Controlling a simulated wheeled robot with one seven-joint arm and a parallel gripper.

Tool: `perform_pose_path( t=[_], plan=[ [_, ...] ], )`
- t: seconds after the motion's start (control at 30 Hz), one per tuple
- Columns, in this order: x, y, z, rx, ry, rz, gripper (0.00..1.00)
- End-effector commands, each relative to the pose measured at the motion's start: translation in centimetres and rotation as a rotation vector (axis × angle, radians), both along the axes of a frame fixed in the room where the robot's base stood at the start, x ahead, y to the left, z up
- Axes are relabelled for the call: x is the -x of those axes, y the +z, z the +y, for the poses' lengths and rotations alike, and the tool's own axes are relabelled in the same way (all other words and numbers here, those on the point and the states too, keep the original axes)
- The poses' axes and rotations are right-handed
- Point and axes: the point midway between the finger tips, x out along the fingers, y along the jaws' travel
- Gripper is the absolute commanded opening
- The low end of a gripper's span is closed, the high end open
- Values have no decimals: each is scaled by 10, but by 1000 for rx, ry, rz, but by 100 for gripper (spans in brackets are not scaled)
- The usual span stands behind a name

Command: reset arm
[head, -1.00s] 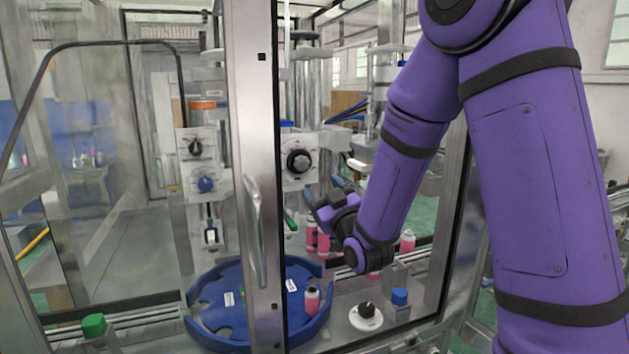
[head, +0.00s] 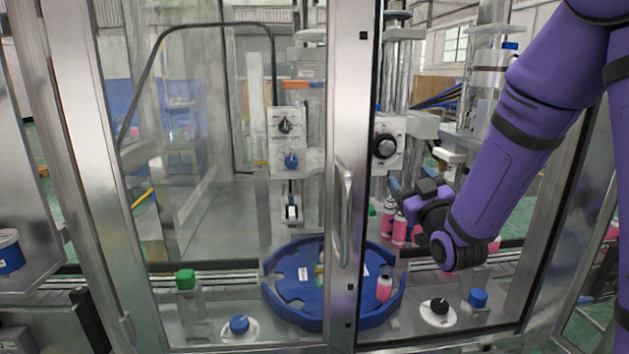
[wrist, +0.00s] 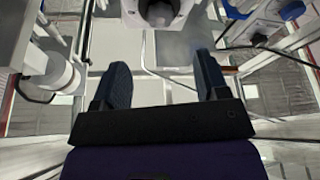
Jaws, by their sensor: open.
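My purple arm reaches in from the right in the head view. My gripper (head: 402,187) is inside the machine, in front of the crimping column and above the conveyor. In the wrist view my gripper (wrist: 163,85) shows two dark fingers spread apart with nothing between them. A pink can (head: 384,287) stands in a slot of the blue rotary plate (head: 290,297). More pink cans (head: 399,229) stand behind and below my gripper, partly hidden by it.
A metal door frame with a handle (head: 345,215) stands left of my arm. A black knob (head: 438,307), blue button (head: 478,298), another blue knob (head: 239,325) and a green-capped post (head: 185,280) line the machine's front. A white-housed dial (head: 385,146) is near the gripper.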

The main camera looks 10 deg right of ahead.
Motion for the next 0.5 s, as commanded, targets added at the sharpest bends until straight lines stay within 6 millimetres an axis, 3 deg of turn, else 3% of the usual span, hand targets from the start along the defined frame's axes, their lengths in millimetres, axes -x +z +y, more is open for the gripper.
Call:
perform_pose_path(
  t=[0.27,0.5],
  plan=[
    [9,20,-9,-35,-27,241,68],
    [38,30,-18,-78,-60,498,68]
  ],
)
